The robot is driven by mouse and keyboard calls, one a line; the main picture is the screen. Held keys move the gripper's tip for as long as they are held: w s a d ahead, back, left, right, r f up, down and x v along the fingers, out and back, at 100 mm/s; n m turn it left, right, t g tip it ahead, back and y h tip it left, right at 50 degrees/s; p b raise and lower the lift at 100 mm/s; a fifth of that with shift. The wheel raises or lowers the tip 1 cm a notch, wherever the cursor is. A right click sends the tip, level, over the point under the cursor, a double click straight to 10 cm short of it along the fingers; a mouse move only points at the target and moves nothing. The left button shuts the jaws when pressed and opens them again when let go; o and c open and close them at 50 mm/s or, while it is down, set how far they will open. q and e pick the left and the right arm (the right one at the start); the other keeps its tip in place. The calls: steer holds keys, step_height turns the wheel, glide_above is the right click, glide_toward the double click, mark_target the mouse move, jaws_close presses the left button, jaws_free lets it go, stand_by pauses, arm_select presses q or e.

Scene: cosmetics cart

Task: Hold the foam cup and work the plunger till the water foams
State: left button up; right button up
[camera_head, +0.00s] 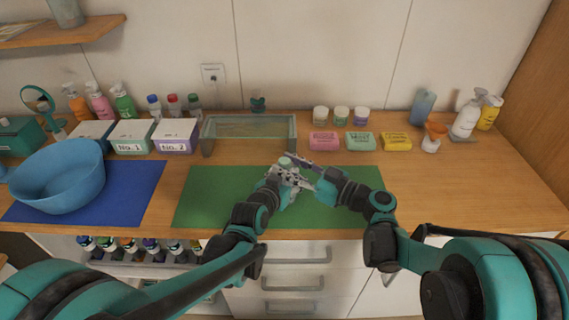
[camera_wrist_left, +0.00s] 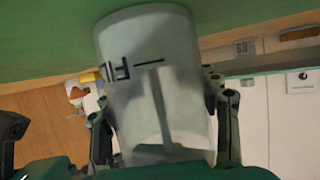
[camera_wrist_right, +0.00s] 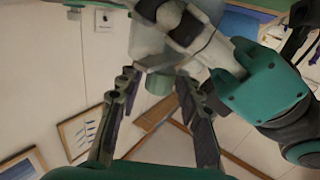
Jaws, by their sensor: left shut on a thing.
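The foam cup (camera_wrist_left: 130,100) is a translucent grey cylinder with dark marks; a pale rod shape shows inside it. It stands between the fingers of my left gripper (camera_head: 283,176), which is shut on it over the green mat (camera_head: 210,195). In the right wrist view, the cup (camera_wrist_right: 148,42) shows with a small teal-green plunger knob (camera_wrist_right: 160,83) at its end. My right gripper (camera_wrist_right: 158,88) is open, with its fingertips on either side of the knob and gaps visible. In the head view, the grippers mostly hide the cup. I cannot make out water or foam.
A glass tank (camera_head: 250,128) stands behind the mat. A blue bowl (camera_head: 58,178) sits on a blue mat (camera_head: 140,195) at the left. Soap boxes (camera_head: 360,141) and small jars (camera_head: 341,116) stand at the back right. The counter right of the green mat is clear.

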mark_target(286, 160)
steer(key=shift+w+a, duration=0.35)
steer(key=shift+a, duration=0.15)
jaws_close()
steer(key=shift+r, duration=2.7)
jaws_free()
steer(key=shift+d, duration=0.15)
